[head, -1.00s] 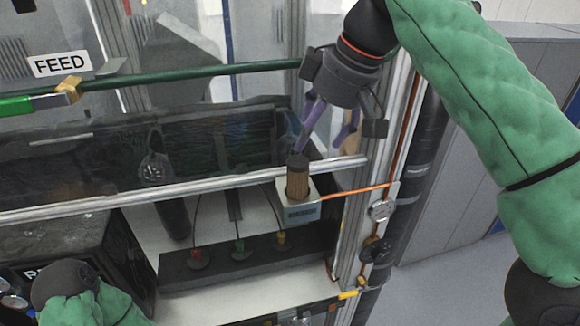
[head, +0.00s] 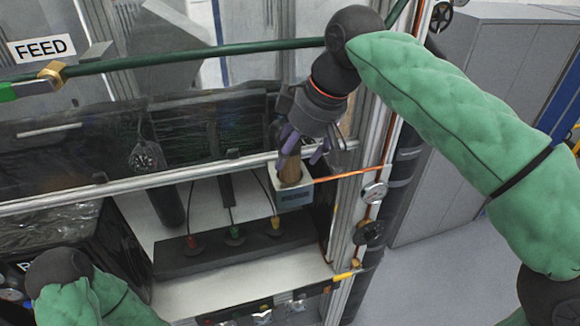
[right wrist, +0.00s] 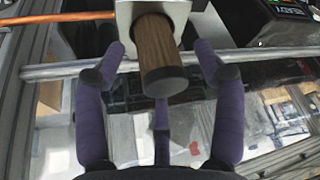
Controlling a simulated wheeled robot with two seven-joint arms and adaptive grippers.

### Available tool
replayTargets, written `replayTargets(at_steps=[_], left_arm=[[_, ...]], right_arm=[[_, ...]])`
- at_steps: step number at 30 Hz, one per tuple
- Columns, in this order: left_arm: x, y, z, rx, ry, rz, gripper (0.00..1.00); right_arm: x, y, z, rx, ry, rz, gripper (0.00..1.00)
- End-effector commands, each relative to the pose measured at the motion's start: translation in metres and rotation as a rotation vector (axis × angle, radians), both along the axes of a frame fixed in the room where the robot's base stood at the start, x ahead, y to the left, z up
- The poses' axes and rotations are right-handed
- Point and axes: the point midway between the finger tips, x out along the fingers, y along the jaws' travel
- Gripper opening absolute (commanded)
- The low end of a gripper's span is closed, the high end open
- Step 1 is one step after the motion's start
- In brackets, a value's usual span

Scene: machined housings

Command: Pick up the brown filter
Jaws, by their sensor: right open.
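The brown filter (head: 291,171) is a ribbed brown cylinder that stands in a pale grey square holder (head: 294,197). In the right wrist view the filter (right wrist: 155,45) shows its dark round end cap towards the camera, and the holder (right wrist: 185,8) is behind it. My right gripper (head: 303,157) has purple fingers and is open at the filter. In the right wrist view its fingers (right wrist: 160,60) spread on both sides of the filter, with gaps to it. Part of the filter is hidden by the fingers in the head view. My left gripper is not in view; only my left arm shows.
A green pipe (head: 200,56) runs above. A dark block (head: 230,250) with red, green and yellow fittings lies below.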

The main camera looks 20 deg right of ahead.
Motion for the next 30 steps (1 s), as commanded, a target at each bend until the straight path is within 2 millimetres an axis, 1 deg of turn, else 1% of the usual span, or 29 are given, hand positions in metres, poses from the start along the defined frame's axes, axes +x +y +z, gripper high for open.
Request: replayTargets(at_steps=[1,5,12,13,14,15,17,18,19,26,30], left_arm=[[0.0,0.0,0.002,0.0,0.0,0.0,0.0],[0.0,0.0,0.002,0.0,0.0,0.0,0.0],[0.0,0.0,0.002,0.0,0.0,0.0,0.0],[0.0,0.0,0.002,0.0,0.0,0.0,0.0],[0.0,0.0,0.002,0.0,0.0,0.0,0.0],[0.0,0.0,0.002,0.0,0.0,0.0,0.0],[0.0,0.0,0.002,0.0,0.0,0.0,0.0],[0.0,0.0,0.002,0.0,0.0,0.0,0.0],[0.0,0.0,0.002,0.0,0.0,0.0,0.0],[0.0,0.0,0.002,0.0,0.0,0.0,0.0],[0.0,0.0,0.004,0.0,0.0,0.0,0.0]], right_arm=[[0.002,0.002,-0.006,-0.001,0.003,0.0,0.7],[0.005,0.004,-0.014,0.0,0.002,-0.001,0.7],[0.005,0.005,-0.016,0.0,0.001,0.0,0.7],[0.005,0.005,-0.016,0.0,0.001,0.0,0.64],[0.005,0.005,-0.015,0.0,0.001,0.0,0.56],[0.005,0.005,-0.015,0.001,0.001,0.0,0.44],[0.005,0.005,-0.015,0.0,0.001,0.0,0.27],[0.005,0.005,-0.016,0.0,0.001,0.0,0.16],[0.005,0.005,-0.016,0.0,0.001,0.0,0.14],[0.005,0.005,-0.016,-0.001,0.002,0.0,0.14],[0.005,0.004,-0.01,0.0,0.002,-0.001,0.14]])
